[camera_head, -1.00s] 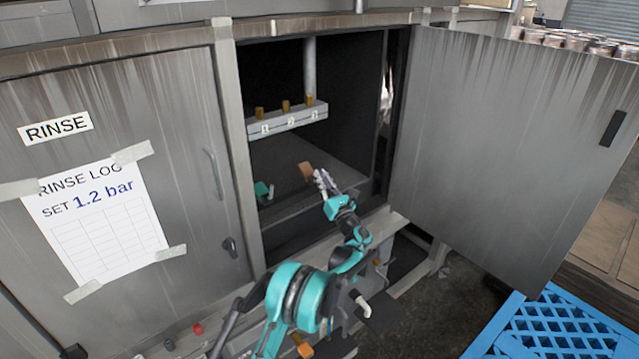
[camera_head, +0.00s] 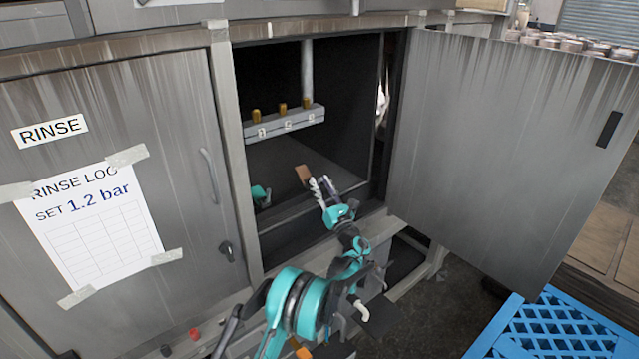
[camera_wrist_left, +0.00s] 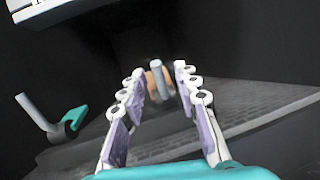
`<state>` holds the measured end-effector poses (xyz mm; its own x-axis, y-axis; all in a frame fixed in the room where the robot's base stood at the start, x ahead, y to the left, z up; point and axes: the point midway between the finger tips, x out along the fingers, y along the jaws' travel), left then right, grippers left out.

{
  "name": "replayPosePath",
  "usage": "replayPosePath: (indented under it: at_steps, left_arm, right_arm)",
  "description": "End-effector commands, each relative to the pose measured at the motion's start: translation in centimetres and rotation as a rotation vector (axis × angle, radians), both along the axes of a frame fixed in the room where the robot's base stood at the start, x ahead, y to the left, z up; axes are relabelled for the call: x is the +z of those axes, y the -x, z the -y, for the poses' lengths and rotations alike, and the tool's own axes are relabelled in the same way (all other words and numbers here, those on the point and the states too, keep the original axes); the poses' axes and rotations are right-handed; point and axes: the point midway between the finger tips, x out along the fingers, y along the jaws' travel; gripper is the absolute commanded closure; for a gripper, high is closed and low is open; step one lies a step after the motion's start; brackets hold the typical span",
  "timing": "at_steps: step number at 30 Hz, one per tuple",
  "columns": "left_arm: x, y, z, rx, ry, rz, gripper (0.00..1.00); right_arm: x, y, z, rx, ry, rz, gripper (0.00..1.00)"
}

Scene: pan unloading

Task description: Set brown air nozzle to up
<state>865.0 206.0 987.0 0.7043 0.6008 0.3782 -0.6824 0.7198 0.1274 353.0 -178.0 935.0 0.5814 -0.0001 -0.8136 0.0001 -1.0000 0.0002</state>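The brown air nozzle (camera_head: 303,174) is a small brown piece low inside the open cabinet; it looks tilted. In the left wrist view the brown nozzle (camera_wrist_left: 155,84) shows between the fingertips, with a grey stub on it. My left gripper (camera_head: 315,185) is just right of it, reaching into the cabinet. In the left wrist view my left gripper (camera_wrist_left: 158,72) has its fingers spread on both sides of the nozzle, with gaps visible. I cannot tell whether the tips are beside the nozzle or short of it. My right gripper is not in view.
A teal nozzle (camera_head: 260,196) with a grey stub stands left of the brown one. A grey manifold bar (camera_head: 285,123) with brass fittings hangs above. The open cabinet door (camera_head: 500,150) bounds the right side, the closed RINSE door (camera_head: 180,110) the left. A blue crate (camera_head: 545,330) lies lower right.

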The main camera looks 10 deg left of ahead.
Motion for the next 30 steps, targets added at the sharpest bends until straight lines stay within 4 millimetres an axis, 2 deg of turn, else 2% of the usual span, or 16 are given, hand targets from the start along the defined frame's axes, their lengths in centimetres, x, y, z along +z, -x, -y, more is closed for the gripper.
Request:
replayPosePath:
  at_steps: [9,15,30]
  left_arm:
    - [-2.6,4.8,4.3,-0.003,-0.001,0.000,0.69]
    - [-3.7,6.9,6.0,-0.002,0.000,0.000,0.69]
    - [-4.0,7.4,6.4,0.000,0.000,0.000,0.69]
  right_arm:
    - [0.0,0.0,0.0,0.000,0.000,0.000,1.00]
    - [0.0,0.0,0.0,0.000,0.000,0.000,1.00]
    - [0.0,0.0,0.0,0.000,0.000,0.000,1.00]
